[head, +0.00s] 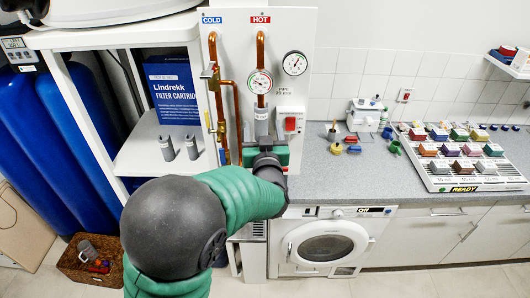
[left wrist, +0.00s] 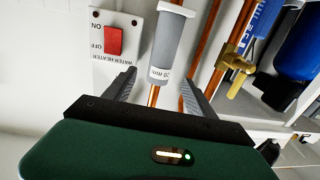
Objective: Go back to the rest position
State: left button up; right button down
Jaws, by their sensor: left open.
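My left gripper (head: 266,147) is in front of the white pipe panel (head: 222,30), just below a grey filter vessel (head: 262,122) on the hot copper pipe. The grey vessel (left wrist: 168,42), with a white label band, hangs upright beyond the fingertips on the pipe line. It looks apart from both fingers. My right gripper is not in view.
A red water heater switch (left wrist: 114,41) is beside the vessel, and a brass valve (left wrist: 234,70) is on the other pipe. The worktop (head: 345,185) holds small coloured pieces and a sloped tray (head: 505,182). The floor at lower right is clear.

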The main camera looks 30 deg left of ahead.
pick_arm(q)
jog(key=b+v, duration=0.2)
jog(key=v, duration=1)
jog(key=d+f+m+g+h+b, duration=0.25)
jog(key=d+f+h, duration=0.25)
jog(key=f, duration=0.5)
jog(key=d+f+m+g+h+b, duration=0.1)
jog(key=d+f+m+h+b, duration=0.25)
jog(key=f, duration=0.65)
jog(key=s+f+m+g+h, duration=0.1)
jog(key=s+f+g+h, duration=0.1)
jog(key=s+f+g, duration=0.6)
jog(key=s+f, duration=0.4)
jog(key=s, duration=0.2)
jog(key=shift+d+f, duration=0.15)
jog(key=shift+f, duration=0.25)
jog(key=shift+s+g, duration=0.1)
jog(key=shift+g, duration=0.15)
